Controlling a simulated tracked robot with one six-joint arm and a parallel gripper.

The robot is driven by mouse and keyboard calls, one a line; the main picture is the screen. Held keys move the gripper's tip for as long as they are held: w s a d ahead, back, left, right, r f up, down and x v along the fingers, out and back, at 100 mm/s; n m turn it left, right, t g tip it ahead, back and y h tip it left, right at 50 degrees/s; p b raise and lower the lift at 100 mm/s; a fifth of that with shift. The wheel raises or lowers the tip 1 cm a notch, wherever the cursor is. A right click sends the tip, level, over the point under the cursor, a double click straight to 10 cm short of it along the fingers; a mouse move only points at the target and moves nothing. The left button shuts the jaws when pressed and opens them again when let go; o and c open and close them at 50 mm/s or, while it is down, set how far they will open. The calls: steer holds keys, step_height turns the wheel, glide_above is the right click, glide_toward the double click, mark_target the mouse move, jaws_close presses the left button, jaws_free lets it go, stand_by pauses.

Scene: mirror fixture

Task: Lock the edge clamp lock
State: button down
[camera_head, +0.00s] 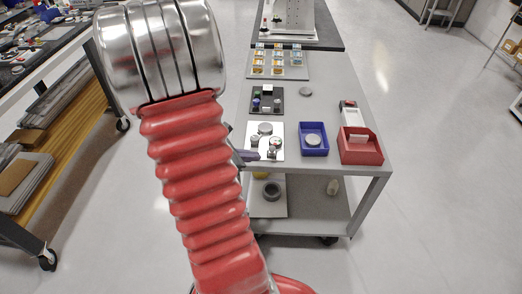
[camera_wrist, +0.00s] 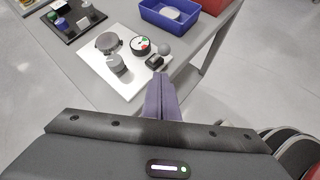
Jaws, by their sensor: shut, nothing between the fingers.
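The white fixture plate (camera_head: 279,153) lies on the near left part of a grey cart top; it also shows in the wrist view (camera_wrist: 130,87). It bears a large grey round disc (camera_wrist: 107,42), a grey knob (camera_wrist: 117,64), a round dial with green and red marks (camera_wrist: 142,46), a small black block (camera_wrist: 155,62) and a grey ball (camera_wrist: 164,49). I cannot tell which of these is the edge clamp lock, or its state. My gripper (camera_wrist: 162,78) is shut and empty, its dark fingers pointing at the plate's near right edge, close to the black block. In the head view, my arm partly hides it.
A blue bin (camera_head: 314,150) with a grey disc and a red bin (camera_head: 361,157) stand right of the plate. A black tray (camera_head: 278,109) with small parts lies behind. The cart's edge is close to the plate. Floor to the right is clear.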

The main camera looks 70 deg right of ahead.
mark_target(272, 150)
steer(key=shift+s+d+r, duration=0.2)
steer(key=shift+s+d, duration=0.85)
steer(key=shift+d, duration=0.1)
